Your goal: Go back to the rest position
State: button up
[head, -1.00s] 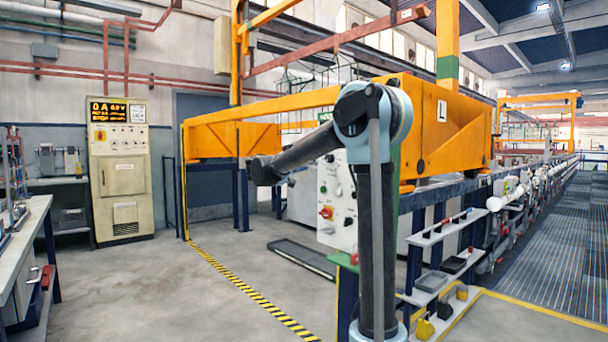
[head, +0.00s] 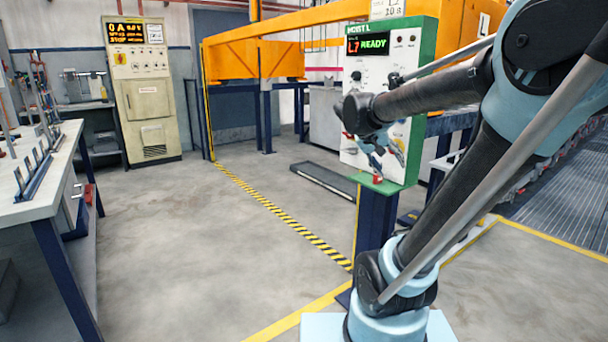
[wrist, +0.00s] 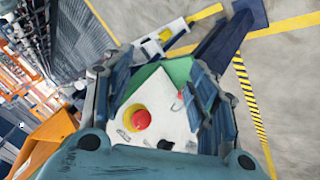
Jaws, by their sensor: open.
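My gripper (head: 384,152) is at the end of my dark arm, in front of the white control panel (head: 404,82) with green edges. In the wrist view my gripper (wrist: 160,66) is open, its two blue jointed fingers apart with nothing held between them. The panel face (wrist: 180,128) shows between and beyond the fingers, with a red round button on a yellow base (wrist: 141,119). The fingers look apart from the button. The panel's display (head: 367,45) reads "L7 READY". My arm and gripper hide part of the panel.
A workbench (head: 40,190) with upright racks stands at the left. A beige power cabinet (head: 146,95) is at the back. A low dark tray (head: 323,182) lies on the floor near the panel's post (head: 373,225). Open floor lies between bench and post, crossed by a black-yellow line (head: 285,220).

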jog(key=s+a+f+n+g+y, duration=0.1)
jog(key=s+a+f+y, duration=0.2)
jog(key=s+f, duration=0.6)
jog(key=s+a+f+n+g+y, duration=0.1)
jog(key=s+a+f+y, duration=0.3)
jog(key=s+f, duration=0.5)
jog(key=shift+s+a+f, duration=0.35)
jog(key=shift+s+f, duration=0.05)
jog(key=shift+s, duration=0.4)
jog(key=shift+w+f, duration=0.2)
jog(key=shift+w, duration=0.3)
grip_shut()
dwell(0.9)
